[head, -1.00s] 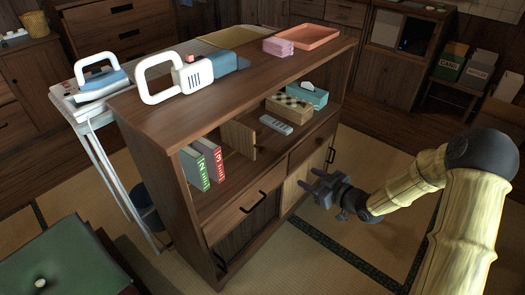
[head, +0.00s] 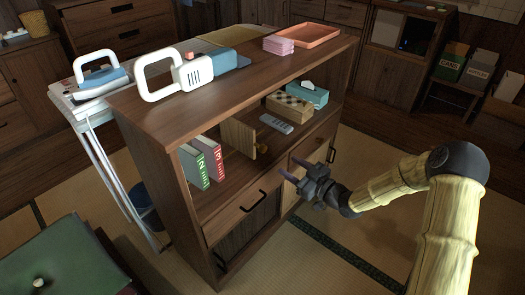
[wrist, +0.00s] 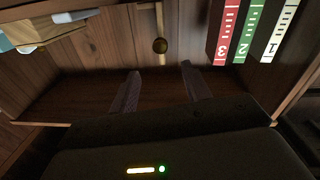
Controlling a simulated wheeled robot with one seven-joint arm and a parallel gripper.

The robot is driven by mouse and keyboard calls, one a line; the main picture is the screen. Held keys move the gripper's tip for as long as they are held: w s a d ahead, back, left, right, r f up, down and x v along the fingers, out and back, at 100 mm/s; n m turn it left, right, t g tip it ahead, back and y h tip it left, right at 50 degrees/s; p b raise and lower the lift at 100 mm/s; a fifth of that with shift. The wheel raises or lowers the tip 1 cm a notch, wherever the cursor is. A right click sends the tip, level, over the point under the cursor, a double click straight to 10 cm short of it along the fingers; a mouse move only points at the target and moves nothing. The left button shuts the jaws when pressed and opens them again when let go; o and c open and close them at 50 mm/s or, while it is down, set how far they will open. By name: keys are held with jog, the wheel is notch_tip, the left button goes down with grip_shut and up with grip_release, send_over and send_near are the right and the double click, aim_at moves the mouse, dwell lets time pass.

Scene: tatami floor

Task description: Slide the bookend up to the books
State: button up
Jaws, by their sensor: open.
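A remote (head: 276,123), a checkered box (head: 289,108) and a teal tissue box (head: 309,95) lie on the shelf right of the bookend. The cabinet top (head: 255,88) overhangs the shelf. Shelf between bookend and books is clear.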

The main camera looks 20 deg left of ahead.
aim_at(265, 151)
jog(key=b+x, duration=0.3)
jog(key=x, duration=1)
jog(key=shift+a, duration=0.1)
grip_shut()
